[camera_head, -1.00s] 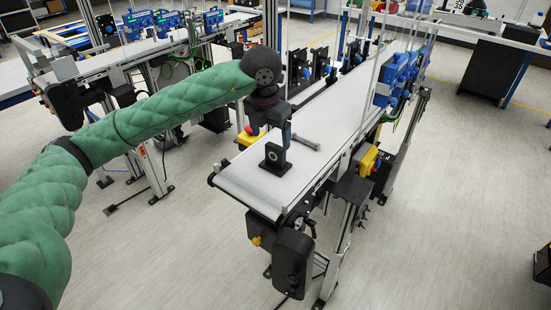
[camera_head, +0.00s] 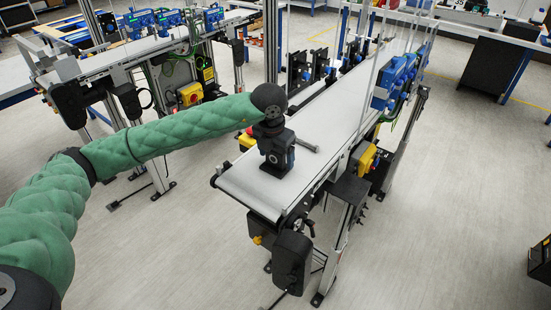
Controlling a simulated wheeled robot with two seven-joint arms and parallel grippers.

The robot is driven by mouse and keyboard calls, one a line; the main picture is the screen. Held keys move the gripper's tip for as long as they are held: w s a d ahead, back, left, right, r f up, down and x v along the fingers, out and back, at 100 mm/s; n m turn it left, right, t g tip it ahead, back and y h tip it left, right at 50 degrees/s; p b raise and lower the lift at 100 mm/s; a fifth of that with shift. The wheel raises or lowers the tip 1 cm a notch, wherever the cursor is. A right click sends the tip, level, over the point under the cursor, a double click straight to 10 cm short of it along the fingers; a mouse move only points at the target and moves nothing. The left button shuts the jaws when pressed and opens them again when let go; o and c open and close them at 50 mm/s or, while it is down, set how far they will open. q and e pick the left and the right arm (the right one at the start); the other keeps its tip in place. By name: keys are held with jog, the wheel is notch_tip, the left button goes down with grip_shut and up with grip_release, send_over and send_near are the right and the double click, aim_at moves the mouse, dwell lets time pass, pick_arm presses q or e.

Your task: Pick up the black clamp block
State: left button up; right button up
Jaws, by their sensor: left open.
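The black clamp block (camera_head: 274,169) stands on the near end of the white belt conveyor (camera_head: 237,181). My left gripper (camera_head: 277,158) comes down over it from above, with its fingers around or right beside the block. The gripper is open. It hides most of the block's upper part, and I cannot tell whether the fingers touch it. My right gripper is out of view.
A grey metal bolt-like part (camera_head: 305,144) lies on the belt just right of the gripper. Blue units (camera_head: 386,91) line the belt's right side farther back. A second conveyor (camera_head: 138,49) stands at the left. The near belt end is otherwise clear.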

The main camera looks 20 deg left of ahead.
pick_arm(q)
jog(key=shift+f, duration=0.1)
jog(key=c, duration=1.1)
jog(key=shift+c, duration=0.2)
